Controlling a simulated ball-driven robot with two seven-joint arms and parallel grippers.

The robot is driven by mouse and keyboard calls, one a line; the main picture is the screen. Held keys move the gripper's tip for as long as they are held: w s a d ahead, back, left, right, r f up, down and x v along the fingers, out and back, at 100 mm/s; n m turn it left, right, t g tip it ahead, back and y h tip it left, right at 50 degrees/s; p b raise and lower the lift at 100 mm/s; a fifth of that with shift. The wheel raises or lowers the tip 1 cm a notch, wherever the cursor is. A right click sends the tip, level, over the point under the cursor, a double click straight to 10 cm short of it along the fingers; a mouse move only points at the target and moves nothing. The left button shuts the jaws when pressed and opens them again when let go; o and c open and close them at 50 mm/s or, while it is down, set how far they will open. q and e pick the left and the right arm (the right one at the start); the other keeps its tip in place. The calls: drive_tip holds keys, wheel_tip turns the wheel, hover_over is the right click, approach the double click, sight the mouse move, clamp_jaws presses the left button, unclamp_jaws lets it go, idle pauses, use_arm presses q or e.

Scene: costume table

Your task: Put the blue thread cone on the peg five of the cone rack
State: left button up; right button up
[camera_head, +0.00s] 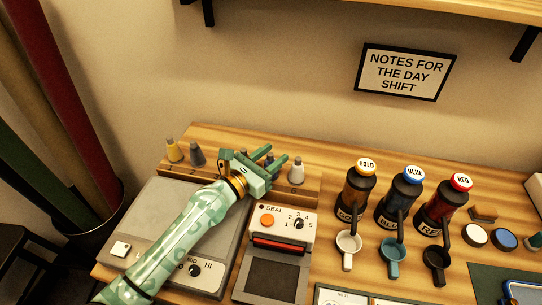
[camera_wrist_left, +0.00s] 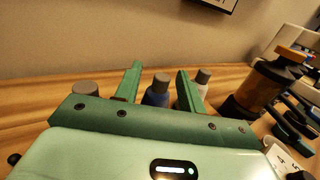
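The wooden cone rack (camera_head: 305,184) stands at the back left of the table. The blue thread cone (camera_wrist_left: 156,93) stands upright in the wrist view, between the spread fingers of my left gripper (camera_wrist_left: 158,85), with a gap visible on each side. In the head view the blue cone (camera_head: 269,160) is partly hidden by the gripper (camera_head: 276,153), which reaches over the rack. The cone appears to be on the rack toward its right end; its base and its peg are hidden, and I cannot read the peg number. My right gripper is not in view.
A pale cone (camera_head: 296,172) stands just right of my left gripper. A yellow cone (camera_head: 174,151) and a grey cone (camera_head: 197,155) stand at the rack's left end. A grey hotplate (camera_head: 165,225) and a sealer (camera_head: 275,270) lie in front. Several labelled bottles (camera_head: 355,190) stand right.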

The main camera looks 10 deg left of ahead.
use_arm(q)
drive_tip(key=shift+r, duration=0.25)
drive_tip(key=v, duration=1.1)
drive_tip(key=shift+f, duration=0.15)
drive_tip(key=shift+s+a, duration=0.25)
drive_tip(key=shift+s, duration=0.2)
